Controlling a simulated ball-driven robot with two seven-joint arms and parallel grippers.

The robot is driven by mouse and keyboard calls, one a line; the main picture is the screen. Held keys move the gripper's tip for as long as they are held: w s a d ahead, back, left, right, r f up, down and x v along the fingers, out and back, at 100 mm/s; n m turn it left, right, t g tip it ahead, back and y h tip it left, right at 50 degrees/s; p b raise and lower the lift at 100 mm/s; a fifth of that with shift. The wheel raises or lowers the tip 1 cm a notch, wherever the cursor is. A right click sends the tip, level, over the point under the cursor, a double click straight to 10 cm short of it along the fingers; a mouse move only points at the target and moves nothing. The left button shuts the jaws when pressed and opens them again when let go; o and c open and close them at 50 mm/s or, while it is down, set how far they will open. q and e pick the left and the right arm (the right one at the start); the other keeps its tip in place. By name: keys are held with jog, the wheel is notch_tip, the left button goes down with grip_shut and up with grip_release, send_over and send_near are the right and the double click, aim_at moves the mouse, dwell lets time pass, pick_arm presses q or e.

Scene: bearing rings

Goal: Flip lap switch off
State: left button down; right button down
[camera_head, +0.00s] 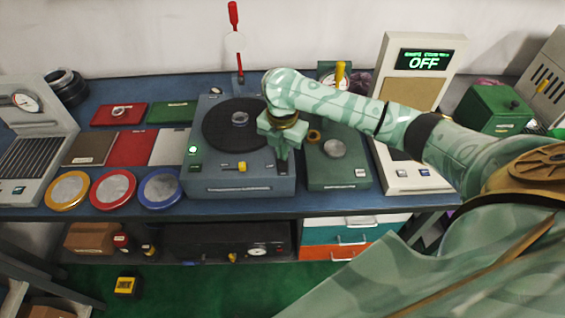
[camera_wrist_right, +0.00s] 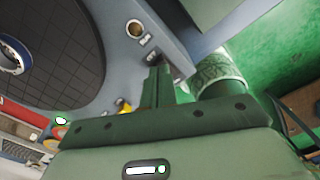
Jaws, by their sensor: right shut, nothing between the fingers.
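The lap machine (camera_head: 212,178) is a blue-grey box on the bench with a dark round plate (camera_head: 218,134) on top. A small green lamp (camera_head: 193,149) is lit at its left front. A yellow knob (camera_head: 241,166) sits at its front and also shows in the right wrist view (camera_wrist_right: 122,106). My right gripper (camera_head: 283,164) is shut and empty, pointing down over the machine's right front corner. In the right wrist view its fingertips (camera_wrist_right: 160,72) are close to small labels on the machine top; contact cannot be told. The lap switch is not clearly visible. My left gripper is out of view.
A green machine (camera_head: 338,178) stands close on the right, with a white display stand (camera_head: 398,78) reading OFF beyond it. Red, yellow and blue-rimmed discs (camera_head: 113,187) lie at left. A red-handled lever (camera_head: 236,42) rises behind. My right arm crosses the right side.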

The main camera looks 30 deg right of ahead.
jog(key=shift+f, duration=0.65)
jog(key=shift+s, duration=0.1)
notch_tip(320, 180, up, 7)
jog(key=p, duration=0.8)
jog(key=shift+r+p, duration=0.1)
jog(key=shift+p, duration=0.25)
